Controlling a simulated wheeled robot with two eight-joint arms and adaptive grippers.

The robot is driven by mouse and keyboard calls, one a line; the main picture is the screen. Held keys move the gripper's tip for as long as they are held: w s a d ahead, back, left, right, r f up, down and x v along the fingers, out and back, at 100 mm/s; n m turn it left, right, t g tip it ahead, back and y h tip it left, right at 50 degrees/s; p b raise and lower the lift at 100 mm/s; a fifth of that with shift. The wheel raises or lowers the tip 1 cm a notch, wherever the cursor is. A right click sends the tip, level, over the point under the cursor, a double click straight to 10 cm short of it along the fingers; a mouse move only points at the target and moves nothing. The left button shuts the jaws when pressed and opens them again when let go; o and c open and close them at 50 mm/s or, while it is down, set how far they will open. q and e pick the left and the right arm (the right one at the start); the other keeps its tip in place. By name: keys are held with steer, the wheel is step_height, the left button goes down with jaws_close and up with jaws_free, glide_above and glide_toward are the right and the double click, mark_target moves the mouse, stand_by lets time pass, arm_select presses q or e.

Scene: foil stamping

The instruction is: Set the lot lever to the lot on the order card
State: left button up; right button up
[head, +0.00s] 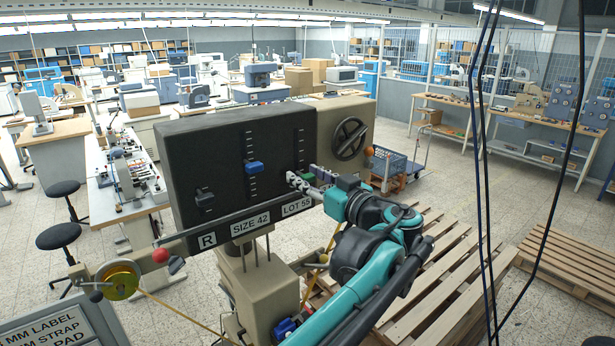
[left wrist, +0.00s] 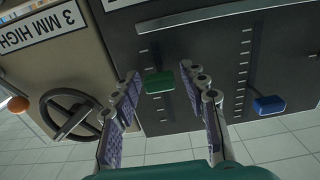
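The green lever knob (head: 306,178) sits low on the right-hand tick scale of the dark panel (head: 215,150), above a plate reading LOT 55 (head: 297,206). My left gripper (head: 303,179) is at this knob and partly hides it. In the left wrist view, my left gripper (left wrist: 168,88) is open, with one finger on each side of the green knob (left wrist: 159,82). The knob is nearer the left finger in that picture; contact cannot be told. Other plates read R (head: 208,240) and SIZE 42 (head: 250,224). My right gripper is out of view.
A blue knob (head: 254,166) and a black knob (head: 204,199) sit on the panel's other scales. A black handwheel (head: 350,139) is right of the panel. A lettered sign (head: 50,325) stands lower left. Pallets (head: 440,275) lie at right; dark cables hang in front.

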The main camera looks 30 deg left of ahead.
arm_select(q)
steer(key=v, duration=1.2)
stand_by(0.3)
steer(key=s+a+f+m+g+h+b, duration=0.1)
steer(key=s+a+f+m+h+b, duration=0.2)
steer(key=f, duration=0.8)
steer(key=s+f+m+h+b, duration=0.2)
steer(key=f+b, duration=0.4)
steer(key=f, duration=0.4)
steer(key=s+a+f+m+g+h+b, duration=0.1)
steer(key=s+a+f+m+h+b, duration=0.2)
steer(key=f, duration=0.8)
steer(key=s+d+f+m+h+b, duration=0.1)
steer(key=s+d+f+h+b, duration=0.1)
steer(key=f+b, duration=0.3)
steer(key=s+d+f+m+t+h+b, duration=0.1)
steer(key=d+f+b, duration=0.4)
steer(key=f, duration=0.9)
steer(key=s+d+f+m+t+h+b, duration=0.1)
steer(key=s+d+f+m+h+b, duration=0.2)
steer(key=f, duration=0.7)
steer(key=h+b, duration=0.2)
steer(key=shift+s+d+h, duration=0.2)
steer(key=shift+d+h, duration=0.1)
steer(key=shift+d, duration=0.05)
